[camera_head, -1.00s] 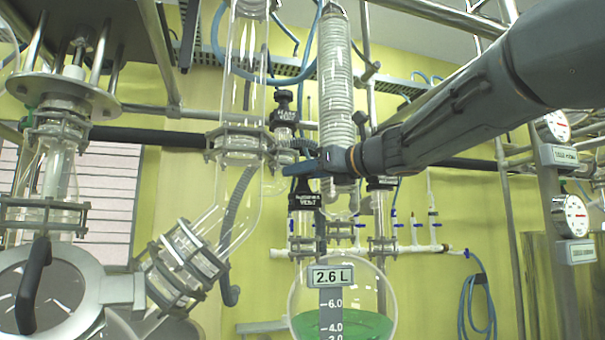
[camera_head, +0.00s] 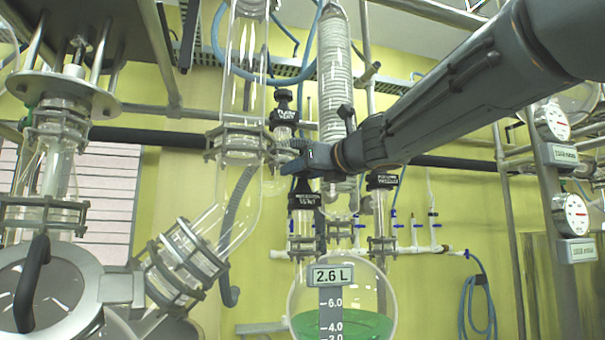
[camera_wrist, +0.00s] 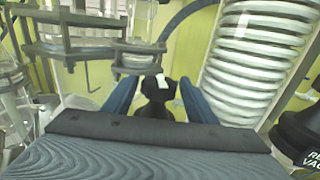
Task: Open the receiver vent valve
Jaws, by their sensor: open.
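The receiver vent valve (camera_head: 305,198) has a black body with a white-lettered label, above the glass receiver (camera_head: 342,300) that holds green liquid and reads 2.6 L. My gripper (camera_head: 294,162) is just above this label in the head view and covers the valve's upper part. In the wrist view, a black knob with a white mark (camera_wrist: 157,105) stands between the two blue open fingers of my gripper (camera_wrist: 157,86), with a gap on each side. I cannot tell whether the fingertips reach past the knob.
The flash vent valve (camera_head: 284,115) stands just above and left of my gripper. The coiled glass condenser (camera_head: 334,75) is close behind, and at right in the wrist view (camera_wrist: 250,60). A vacuum valve (camera_head: 382,181) is to the right. Glass pipe (camera_head: 240,110) stands close left.

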